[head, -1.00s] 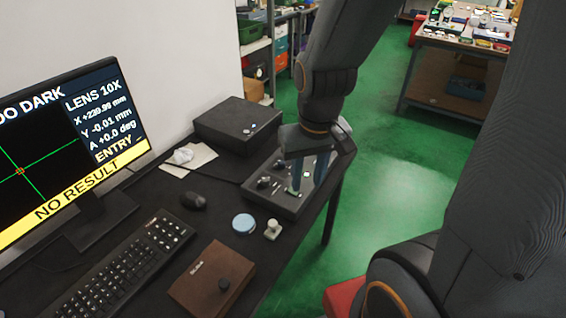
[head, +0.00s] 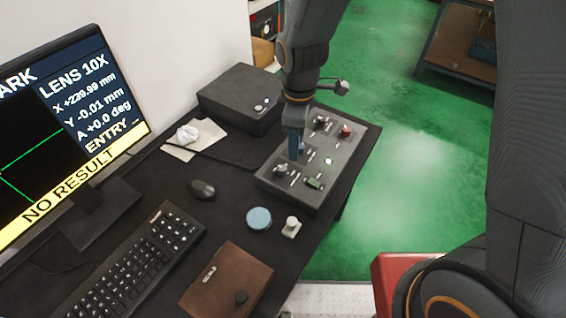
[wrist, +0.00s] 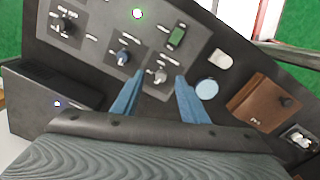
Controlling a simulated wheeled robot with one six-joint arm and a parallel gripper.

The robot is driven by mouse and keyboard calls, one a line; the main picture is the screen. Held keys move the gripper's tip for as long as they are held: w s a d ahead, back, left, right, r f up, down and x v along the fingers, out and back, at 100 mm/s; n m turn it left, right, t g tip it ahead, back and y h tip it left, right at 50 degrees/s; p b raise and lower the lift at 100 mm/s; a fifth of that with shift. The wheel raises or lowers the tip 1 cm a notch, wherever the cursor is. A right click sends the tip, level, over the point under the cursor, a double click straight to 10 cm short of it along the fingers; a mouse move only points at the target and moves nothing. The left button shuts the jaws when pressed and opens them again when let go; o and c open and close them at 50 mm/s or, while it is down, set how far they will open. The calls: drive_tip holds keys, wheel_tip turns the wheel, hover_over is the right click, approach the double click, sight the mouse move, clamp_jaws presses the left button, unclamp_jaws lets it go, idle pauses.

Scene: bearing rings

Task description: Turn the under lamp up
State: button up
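The dark control box (head: 345,160) stands at the table's right edge, with several knobs, a lit green button (head: 328,161) and a green rocker switch (head: 314,183). Its labels are too small to read, so I cannot tell which knob is the under lamp's. My gripper (head: 297,158) points down over the box's left part. In the wrist view its two blue fingers are apart, with a silver knob (wrist: 160,76) seen between their tips; I cannot tell whether they touch it. Another knob (wrist: 122,57) is just left of the fingers. The monitor (head: 60,130) reads "NO RESULT" and a cut-off "…ARK".
A black box (head: 235,95) stands behind the control box. A mouse (head: 202,189), keyboard (head: 135,262), blue disc (head: 259,218), small pale piece (head: 291,227) and brown case (head: 228,280) lie in front. Crumpled white tissue (head: 187,134) is on a cloth at the back.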

sight(283, 168)
drive_tip(key=a+f+n, duration=0.2)
drive_tip(key=a, duration=0.1)
drive_tip(key=shift+a+f+n, duration=0.2)
drive_tip(key=shift+n, duration=0.2)
drive_tip(key=shift+w+f+p, duration=0.15)
drive_tip(key=shift+f+p, duration=0.7)
drive_tip(key=shift+f, duration=2.85)
clamp_jaws()
